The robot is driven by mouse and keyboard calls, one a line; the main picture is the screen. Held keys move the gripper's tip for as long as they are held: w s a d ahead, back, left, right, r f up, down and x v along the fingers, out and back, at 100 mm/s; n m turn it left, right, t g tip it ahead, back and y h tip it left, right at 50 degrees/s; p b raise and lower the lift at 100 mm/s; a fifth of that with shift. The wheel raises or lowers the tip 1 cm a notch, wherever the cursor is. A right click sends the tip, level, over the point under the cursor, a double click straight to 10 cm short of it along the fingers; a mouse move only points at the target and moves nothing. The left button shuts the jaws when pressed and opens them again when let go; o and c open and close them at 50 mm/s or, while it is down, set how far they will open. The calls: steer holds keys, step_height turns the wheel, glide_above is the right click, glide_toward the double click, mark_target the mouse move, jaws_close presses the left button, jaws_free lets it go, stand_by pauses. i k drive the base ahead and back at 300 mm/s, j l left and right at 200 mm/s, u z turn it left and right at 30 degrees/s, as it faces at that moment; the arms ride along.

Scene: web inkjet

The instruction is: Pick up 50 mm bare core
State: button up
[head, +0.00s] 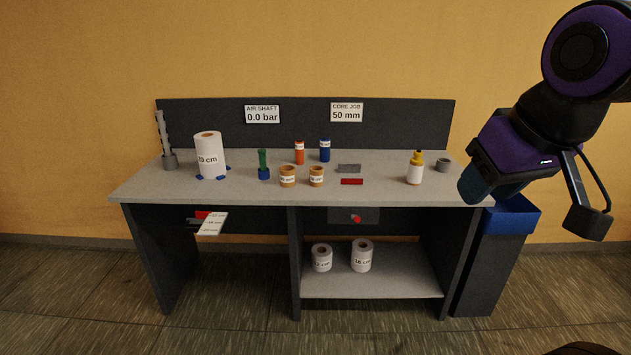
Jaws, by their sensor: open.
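Two short brown cardboard cores stand upright side by side on the grey bench top, near the middle of its front half. The left core (287,177) looks wider and the right core (316,177) narrower. Both carry white labels too small to read surely, so I cannot tell by text which is 50 mm. A sign (346,112) on the back panel reads "CORE JOB 50 mm". My gripper (532,212) is open and empty, raised at the right of the view, beyond the bench's right end and well apart from the cores.
A large white roll (209,156) stands at left, a green-and-blue tool (263,165) left of the cores. A blue-rimmed bin (511,217) is beside the bench.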

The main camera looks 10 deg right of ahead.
mark_target(317, 172)
steer(key=i+j+z, duration=0.1)
steer(key=i, duration=2.1)
